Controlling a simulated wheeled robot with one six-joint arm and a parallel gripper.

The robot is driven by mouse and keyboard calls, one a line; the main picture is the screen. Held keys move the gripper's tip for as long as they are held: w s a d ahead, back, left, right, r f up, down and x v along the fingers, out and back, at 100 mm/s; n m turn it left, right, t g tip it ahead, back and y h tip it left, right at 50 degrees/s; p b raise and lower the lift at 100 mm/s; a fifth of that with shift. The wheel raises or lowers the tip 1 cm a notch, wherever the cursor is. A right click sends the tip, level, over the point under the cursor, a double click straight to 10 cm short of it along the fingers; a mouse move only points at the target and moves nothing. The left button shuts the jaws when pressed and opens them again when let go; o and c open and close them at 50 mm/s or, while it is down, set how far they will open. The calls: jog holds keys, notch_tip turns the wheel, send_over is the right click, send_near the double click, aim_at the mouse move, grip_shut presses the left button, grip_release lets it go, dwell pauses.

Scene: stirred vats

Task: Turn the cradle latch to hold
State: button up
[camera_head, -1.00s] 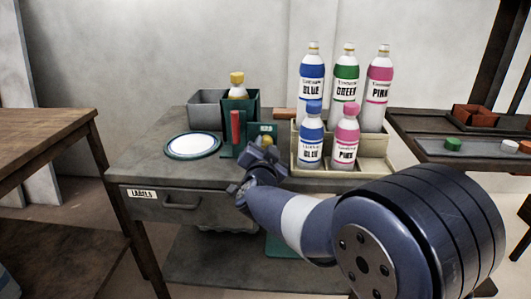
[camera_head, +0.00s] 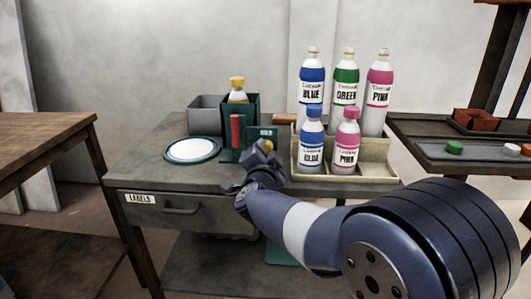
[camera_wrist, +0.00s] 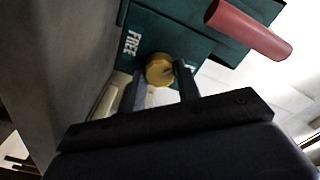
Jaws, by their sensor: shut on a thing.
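The green cradle (camera_head: 254,106) stands on the grey bench and holds a bottle with a yellow cap (camera_head: 237,83). A red handle (camera_head: 236,131) stands upright on its front; in the wrist view the red handle (camera_wrist: 250,30) sticks out at upper right. The latch is a round yellow knob (camera_wrist: 159,70) on the green panel. A white FREE label (camera_wrist: 132,43) shows left of it; a HOLD label (camera_head: 266,132) shows in the head view. My gripper (camera_wrist: 162,88) is shut on the yellow knob, one finger on each side. In the head view my gripper (camera_head: 262,153) mostly hides the knob.
A cream crate (camera_head: 375,171) with blue, green and pink bottles stands close on the right. A grey bin (camera_head: 204,115) is behind. A side tray (camera_head: 430,150) holds coloured caps.

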jog(key=o, duration=1)
jog(key=shift+c, duration=0.2)
jog(key=shift+s, duration=0.1)
jog(key=s+p, duration=0.2)
jog(key=s, duration=0.8)
jog(key=shift+s+a+p, duration=0.15)
jog(key=shift+s+p, duration=0.2)
jog(key=shift+p, duration=0.05)
